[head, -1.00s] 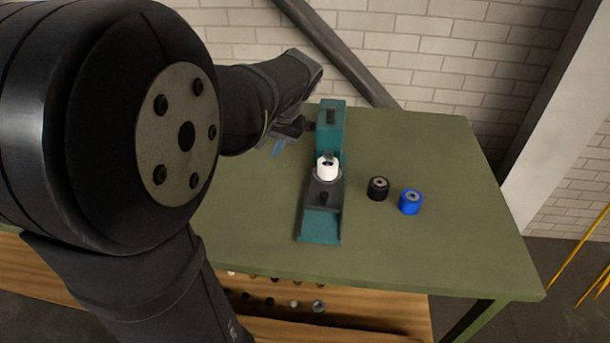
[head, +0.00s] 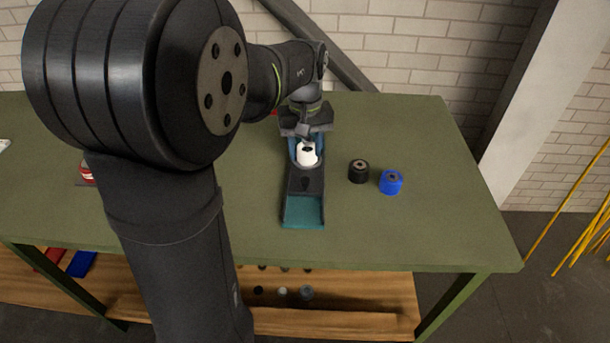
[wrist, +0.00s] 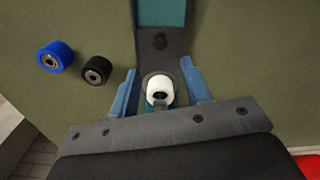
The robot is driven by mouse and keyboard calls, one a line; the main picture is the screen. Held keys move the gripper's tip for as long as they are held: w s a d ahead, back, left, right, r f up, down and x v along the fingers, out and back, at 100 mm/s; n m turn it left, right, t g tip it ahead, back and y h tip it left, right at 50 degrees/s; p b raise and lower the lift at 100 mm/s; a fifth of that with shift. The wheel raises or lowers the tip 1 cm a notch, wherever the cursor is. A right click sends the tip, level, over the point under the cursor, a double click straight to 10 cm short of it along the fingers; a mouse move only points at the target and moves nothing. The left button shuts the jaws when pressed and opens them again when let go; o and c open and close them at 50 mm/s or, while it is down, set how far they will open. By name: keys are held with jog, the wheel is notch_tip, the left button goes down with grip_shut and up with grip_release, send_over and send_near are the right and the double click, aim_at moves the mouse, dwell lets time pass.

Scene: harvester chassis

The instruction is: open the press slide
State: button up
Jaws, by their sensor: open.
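A white roller (head: 307,156) sits upright at the slide's rear end. My gripper (head: 306,147) is over the press's rear part and hides the teal housing in the head view. In the wrist view my gripper (wrist: 160,92) is open, its blue fingers on either side of the white roller (wrist: 159,88) and the slide's end. I cannot tell whether the fingers touch anything.
A black roller (head: 358,171) and a blue roller (head: 391,182) stand on the table (head: 430,220) right of the press. Small parts lie on the wooden shelf (head: 350,318) below. A brick wall stands behind.

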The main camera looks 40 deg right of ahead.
aim_at(305, 179)
notch_tip(305, 179, down, 9)
jog(key=shift+f, duration=0.1)
dwell(0.3)
grip_shut()
